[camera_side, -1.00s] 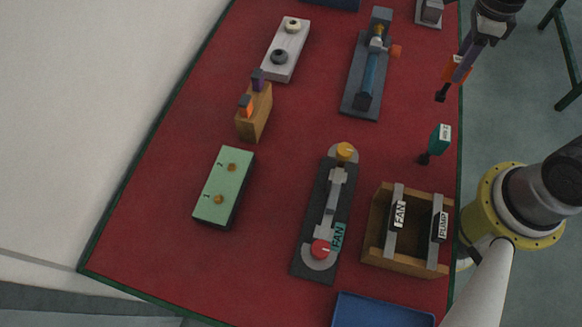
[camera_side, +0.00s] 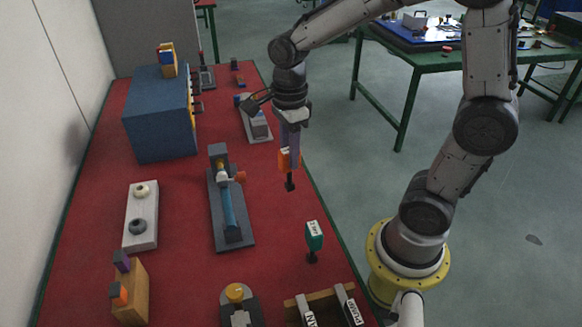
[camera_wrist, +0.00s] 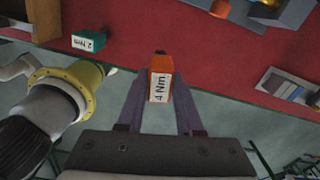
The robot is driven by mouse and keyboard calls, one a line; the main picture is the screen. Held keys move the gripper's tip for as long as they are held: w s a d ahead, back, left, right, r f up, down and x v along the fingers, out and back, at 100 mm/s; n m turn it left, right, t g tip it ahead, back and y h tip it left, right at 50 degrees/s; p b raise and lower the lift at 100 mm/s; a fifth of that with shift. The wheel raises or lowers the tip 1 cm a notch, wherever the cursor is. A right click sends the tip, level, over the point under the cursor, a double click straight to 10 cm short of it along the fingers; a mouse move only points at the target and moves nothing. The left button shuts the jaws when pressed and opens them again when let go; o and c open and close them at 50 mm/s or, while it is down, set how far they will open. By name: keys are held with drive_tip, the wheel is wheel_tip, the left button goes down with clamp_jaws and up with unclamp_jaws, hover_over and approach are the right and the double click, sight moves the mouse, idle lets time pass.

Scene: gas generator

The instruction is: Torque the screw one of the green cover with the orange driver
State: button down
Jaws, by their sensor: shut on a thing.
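My gripper (camera_side: 290,152) is shut on the orange driver (camera_side: 284,163) and holds it, shaft down, over the right part of the red table. In the wrist view the orange driver (camera_wrist: 161,67) sits between my two purple fingers and its label reads 4 Nm. The green cover with its screws is outside both current views.
A teal driver (camera_side: 314,236) stands near the table's right edge.

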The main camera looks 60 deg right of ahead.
drive_tip(key=w+a+r+n, duration=0.3)
drive_tip(key=w+a+n, duration=0.1)
drive_tip(key=w+a, duration=0.35)
drive_tip(key=w+a+r+n, duration=0.3)
drive_tip(key=w+a+n, duration=0.25)
drive_tip(key=a, duration=0.25)
drive_tip(key=a+n, duration=0.4)
drive_tip(key=a, duration=1.1)
drive_tip(key=s+a+f+n, duration=0.2)
drive_tip(key=s+a, duration=0.4)
drive_tip(key=a, duration=0.4)
drive_tip(key=s+a+f+n, duration=0.3)
drive_tip(key=s+a+f, duration=0.1)
drive_tip(key=a, duration=0.6)
drive_tip(key=shift+s+f, duration=0.35)
drive_tip(key=shift+s, duration=0.55)
drive_tip(key=shift+f, duration=2.05)
drive_tip(key=shift+f, duration=0.8)
